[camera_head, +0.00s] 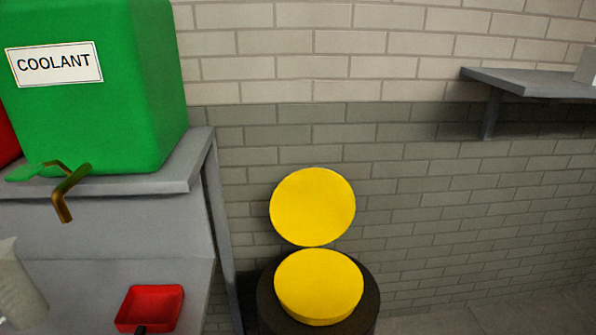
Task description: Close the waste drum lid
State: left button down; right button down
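The waste drum (270,318) is a dark round drum standing on the floor against the brick wall, at the bottom middle of the head view. A short yellow round piece (318,284) sits on its top. A yellow disc, the lid (312,207), stands up behind that piece, tilted back towards the wall, so the lid is open. The lid's lower edge is close to the back of the yellow piece; I cannot make out a hinge. The lower part of the drum is cut off by the frame. Neither of my grippers can be made out in this view.
A grey bench (195,172) on the left holds a green coolant tank (110,120) with a brass tap (70,190). A red tray (150,306) and a pale grey object (20,285) are below. A grey wall shelf (530,82) juts out at right. Floor right of the drum is clear.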

aim_at(311, 207)
jog(key=i+l+u, duration=0.2)
jog(key=l, duration=0.15)
jog(key=i+l+u, duration=0.15)
jog(key=l, duration=0.2)
jog(key=i+l+u, duration=0.2)
jog(key=l, duration=0.15)
jog(key=i+l+u, duration=0.15)
jog(key=l, duration=0.25)
jog(key=l+u, duration=0.2)
jog(key=l, duration=0.2)
jog(key=i+l+u, duration=0.15)
jog(key=l, duration=0.25)
jog(key=k, duration=0.05)
